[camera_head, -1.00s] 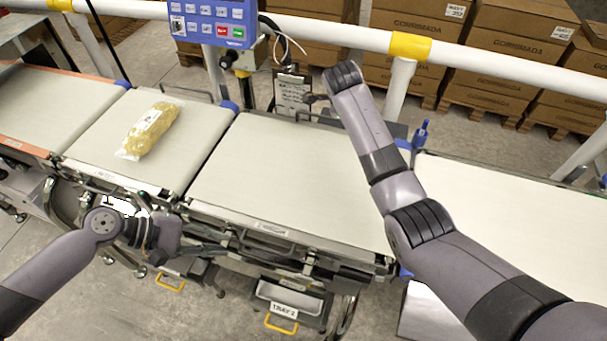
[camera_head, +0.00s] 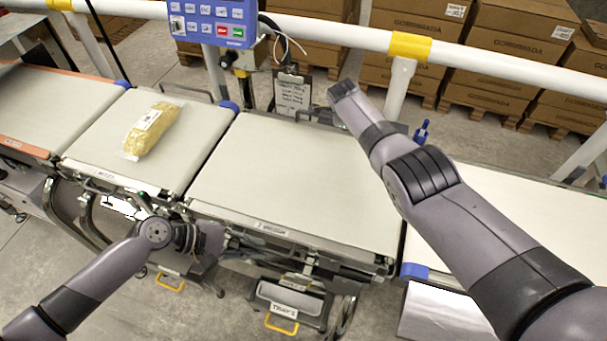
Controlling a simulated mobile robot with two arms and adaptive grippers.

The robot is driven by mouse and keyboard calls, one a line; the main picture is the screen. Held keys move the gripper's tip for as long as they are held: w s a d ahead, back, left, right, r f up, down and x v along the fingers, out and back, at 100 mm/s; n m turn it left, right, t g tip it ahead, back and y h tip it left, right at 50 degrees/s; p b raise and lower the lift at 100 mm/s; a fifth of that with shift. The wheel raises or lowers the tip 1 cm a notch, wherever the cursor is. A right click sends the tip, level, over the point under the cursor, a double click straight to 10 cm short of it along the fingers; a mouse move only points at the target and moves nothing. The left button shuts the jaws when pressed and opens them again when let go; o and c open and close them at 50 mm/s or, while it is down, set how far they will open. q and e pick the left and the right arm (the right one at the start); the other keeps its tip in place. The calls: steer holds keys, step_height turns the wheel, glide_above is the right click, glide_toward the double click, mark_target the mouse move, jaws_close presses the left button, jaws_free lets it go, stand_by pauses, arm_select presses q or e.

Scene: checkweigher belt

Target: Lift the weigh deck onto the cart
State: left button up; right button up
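The wide pale belt deck (camera_head: 300,180) in the middle of the line seems to be the weigh deck; its front label is too small to read. It lies level between its neighbours. My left gripper (camera_head: 228,243) is low at this deck's front left edge, among the frame parts. Whether it touches the deck or is open cannot be told. My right arm reaches over the deck's right end to its far edge. The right gripper is largely hidden beyond the wrist, near the far-side handle, and its fingers cannot be made out. I cannot identify a cart for certain.
A bag of yellow food (camera_head: 152,130) lies on the smaller belt (camera_head: 200,140) to the left. Another pale belt (camera_head: 510,220) is at the right. A control panel (camera_head: 215,20), a clipboard (camera_head: 292,93) and a white rail (camera_head: 480,62) stand behind. A labelled tray (camera_head: 285,300) is below.

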steer(key=shift+f, duration=0.15)
stand_by(0.3)
jaws_close()
steer(key=shift+d, duration=0.1)
stand_by(0.6)
steer(key=shift+w+r, duration=0.2)
